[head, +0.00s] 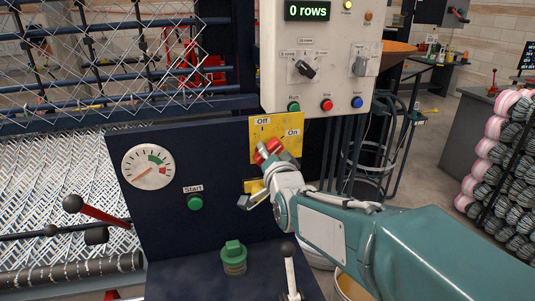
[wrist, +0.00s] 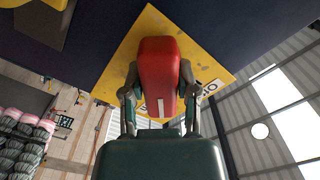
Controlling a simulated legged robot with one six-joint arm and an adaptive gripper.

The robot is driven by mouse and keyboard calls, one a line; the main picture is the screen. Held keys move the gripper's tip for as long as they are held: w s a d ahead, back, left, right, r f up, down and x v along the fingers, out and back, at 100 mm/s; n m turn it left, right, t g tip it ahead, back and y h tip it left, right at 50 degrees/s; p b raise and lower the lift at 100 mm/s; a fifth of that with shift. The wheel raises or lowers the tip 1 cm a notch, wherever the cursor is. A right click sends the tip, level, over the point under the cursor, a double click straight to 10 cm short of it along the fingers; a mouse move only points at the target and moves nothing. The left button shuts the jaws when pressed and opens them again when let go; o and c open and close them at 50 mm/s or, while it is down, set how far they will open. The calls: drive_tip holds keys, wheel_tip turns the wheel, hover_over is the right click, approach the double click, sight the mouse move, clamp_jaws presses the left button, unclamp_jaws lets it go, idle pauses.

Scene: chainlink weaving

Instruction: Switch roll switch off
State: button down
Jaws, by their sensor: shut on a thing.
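The roll switch is a red handle (head: 266,149) on a yellow plate (head: 259,136) on the dark blue machine panel. The plate is marked "Off" at its upper left and "On" at its right. My gripper (head: 273,156) is at the red handle and covers part of it and of the lower plate. In the wrist view the red handle (wrist: 159,62) stands between the two fingers of my gripper (wrist: 158,82), which is shut on it. The yellow plate (wrist: 122,66) lies behind. Which mark the handle points to is hard to tell.
A gauge (head: 148,167) and a green Start button (head: 195,202) sit left of the switch. Above is a grey control box (head: 318,60) with knobs and buttons, its display reading "0 rows". A green knob (head: 233,256) and a lever (head: 289,265) stand below.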

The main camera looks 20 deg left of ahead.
drive_tip(key=n, duration=0.4)
drive_tip(key=shift+a+n, duration=0.1)
drive_tip(key=shift+n, duration=0.2)
drive_tip(key=shift+s+a+n, duration=0.1)
drive_tip(key=shift+n, duration=1.15)
drive_tip(key=shift+s+a+n, duration=0.1)
drive_tip(key=shift+n, duration=1.15)
drive_tip(key=shift+c, duration=1.8)
unclamp_jaws()
drive_tip(key=shift+r, duration=0.1)
drive_tip(key=v, duration=1.1)
drive_tip(key=shift+s, duration=0.4)
drive_tip(key=shift+d, duration=0.1)
